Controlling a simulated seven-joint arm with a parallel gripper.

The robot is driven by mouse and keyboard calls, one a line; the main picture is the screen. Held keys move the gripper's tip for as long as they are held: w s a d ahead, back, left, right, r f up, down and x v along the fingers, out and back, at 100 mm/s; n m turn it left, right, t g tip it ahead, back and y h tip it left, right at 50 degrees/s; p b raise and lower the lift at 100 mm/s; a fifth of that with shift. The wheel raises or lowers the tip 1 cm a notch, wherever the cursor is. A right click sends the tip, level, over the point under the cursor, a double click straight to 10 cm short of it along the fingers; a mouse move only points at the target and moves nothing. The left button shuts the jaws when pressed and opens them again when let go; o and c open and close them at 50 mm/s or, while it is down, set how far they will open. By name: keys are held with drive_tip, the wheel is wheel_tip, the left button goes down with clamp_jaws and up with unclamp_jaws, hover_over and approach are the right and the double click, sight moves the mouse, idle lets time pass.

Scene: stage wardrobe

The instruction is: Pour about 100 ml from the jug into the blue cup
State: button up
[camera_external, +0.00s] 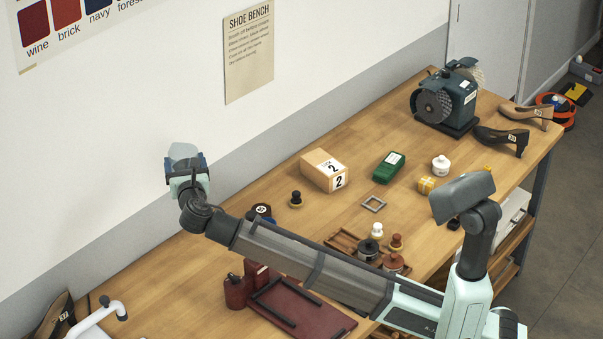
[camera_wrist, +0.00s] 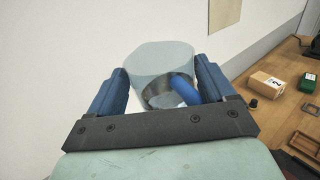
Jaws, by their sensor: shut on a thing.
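My gripper (camera_wrist: 163,85) is raised above the left part of the bench, in front of the wall. Its two blue fingers are shut on the jug (camera_wrist: 150,58), a pale, see-through vessel with a dark grey band low on its near side. A short blue piece shows against the jug's right side; I cannot tell whether it is part of it. In the external view the jug (camera_external: 184,152) shows as a pale shape above my gripper (camera_external: 187,168). Its tilt and any liquid inside cannot be made out. I cannot make out the blue cup in either view.
The wooden bench (camera_external: 345,120) holds a cardboard box (camera_external: 325,170), a green box (camera_external: 389,167), a bench grinder (camera_external: 445,102) and shoes at the far right. A dark red mat (camera_external: 322,318) and red bottle (camera_external: 236,291) are at the front. My arm hides part of the bench.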

drive_tip(key=w+d+m+h, duration=0.2)
drive_tip(key=d+h, duration=0.1)
drive_tip(key=d, duration=2.2)
wheel_tip(320, 180, down, 12)
drive_tip(key=shift+r, duration=0.15)
drive_tip(key=shift+w, duration=0.15)
drive_tip(key=w+a+f+n+g+h, duration=0.1)
drive_tip(key=w+a+f+n+g, duration=0.1)
drive_tip(key=w+f+g, duration=0.2)
drive_tip(key=shift+w+a+f+g+h, duration=0.3)
drive_tip(key=shift+w+a+f+g, duration=0.1)
drive_tip(key=shift+w+g, duration=1.25)
drive_tip(key=shift+a+f, duration=0.1)
drive_tip(key=shift+f, duration=0.15)
drive_tip(key=shift+w+a+f+n+g+h, duration=0.1)
drive_tip(key=shift+w+f+n+g+h, duration=0.1)
drive_tip(key=shift+f+g, duration=0.35)
drive_tip(key=shift+w+a+f+n+g+h, duration=0.1)
drive_tip(key=shift+w+f+n+g, duration=0.1)
drive_tip(key=shift+f+g, duration=0.3)
